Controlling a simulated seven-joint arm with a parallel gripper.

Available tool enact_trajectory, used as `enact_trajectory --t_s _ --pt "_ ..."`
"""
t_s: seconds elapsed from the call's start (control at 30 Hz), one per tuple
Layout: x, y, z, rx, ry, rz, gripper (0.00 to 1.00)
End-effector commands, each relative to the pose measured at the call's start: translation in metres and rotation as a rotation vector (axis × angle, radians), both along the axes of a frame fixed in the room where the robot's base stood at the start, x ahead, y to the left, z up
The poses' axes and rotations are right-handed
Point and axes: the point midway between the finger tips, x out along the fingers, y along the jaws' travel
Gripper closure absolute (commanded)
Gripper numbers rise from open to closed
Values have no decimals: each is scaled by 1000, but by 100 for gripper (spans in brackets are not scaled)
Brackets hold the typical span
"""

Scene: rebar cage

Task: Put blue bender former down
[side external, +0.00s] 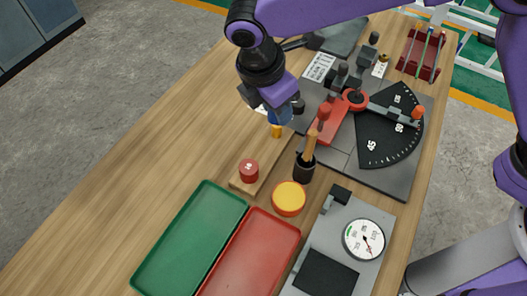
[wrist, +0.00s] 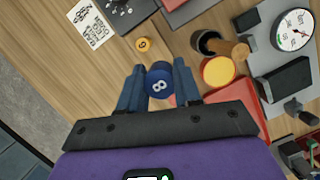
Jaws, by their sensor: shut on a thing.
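The blue bender former (wrist: 160,82), marked 8, is between the two fingers of my gripper (wrist: 158,80) in the wrist view. In the side view the blue former (side external: 281,116) shows below my gripper (side external: 268,98), above the wooden strip (side external: 262,163). A red former (side external: 249,170) stands at the near end of that strip. A small yellow former (side external: 277,131) stands near its far end, just below the blue one; it also shows in the wrist view (wrist: 142,44). Whether the blue former touches the strip is hidden.
The bending plate (side external: 330,150) with red lever and black angle dial lies right of the strip. A dark cup (side external: 303,170) with a wooden-handled tool and a yellow-topped tin (side external: 289,196) stand close by. Green (side external: 158,246) and red (side external: 262,229) trays lie in front. The left table is clear.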

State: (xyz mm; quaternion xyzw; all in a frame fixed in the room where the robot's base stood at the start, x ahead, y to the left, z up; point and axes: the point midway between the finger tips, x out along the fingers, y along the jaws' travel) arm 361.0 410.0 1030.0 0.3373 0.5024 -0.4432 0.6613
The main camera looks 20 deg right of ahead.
Motion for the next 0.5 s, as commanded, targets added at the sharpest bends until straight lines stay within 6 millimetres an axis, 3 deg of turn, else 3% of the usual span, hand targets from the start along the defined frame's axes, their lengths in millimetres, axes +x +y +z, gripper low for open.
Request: enact_trajectory --t_s 0.2,0.5 --pt "-3 23 -12 -1 0 -1 100" --pt "-4 24 -60 -3 2 -2 100"
